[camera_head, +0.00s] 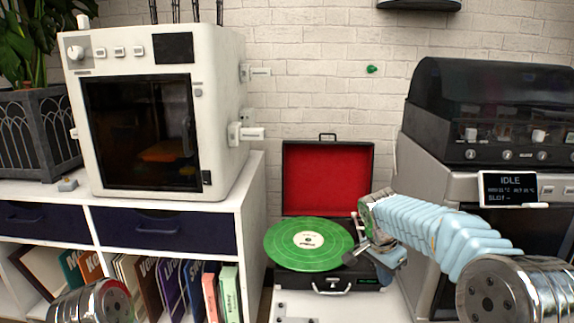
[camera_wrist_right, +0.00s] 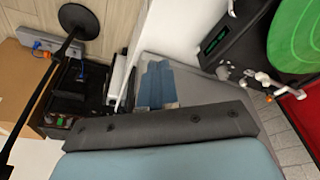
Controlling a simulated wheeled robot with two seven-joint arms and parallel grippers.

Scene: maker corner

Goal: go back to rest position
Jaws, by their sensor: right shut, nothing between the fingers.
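My right gripper (camera_head: 374,254) hangs at the end of my light blue right arm, in front of the right side of a record player (camera_head: 328,180). In the right wrist view its blue fingers (camera_wrist_right: 158,84) are together with nothing between them. The green record (camera_head: 308,243) lies on the player, and its edge also shows at the upper right of the wrist view (camera_wrist_right: 296,38). The gripper overlaps the record's right edge in the head view; I cannot tell the gap between them. My left gripper is out of view.
A white oven-like machine (camera_head: 222,110) stands on a shelf unit (camera_head: 250,190) at left, with books (camera_head: 188,285) below. A grey machine with a dark lid (camera_head: 490,100) stands at right. The wrist view shows a cardboard box (camera_wrist_right: 32,80) and dark clutter (camera_wrist_right: 78,95) on the left.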

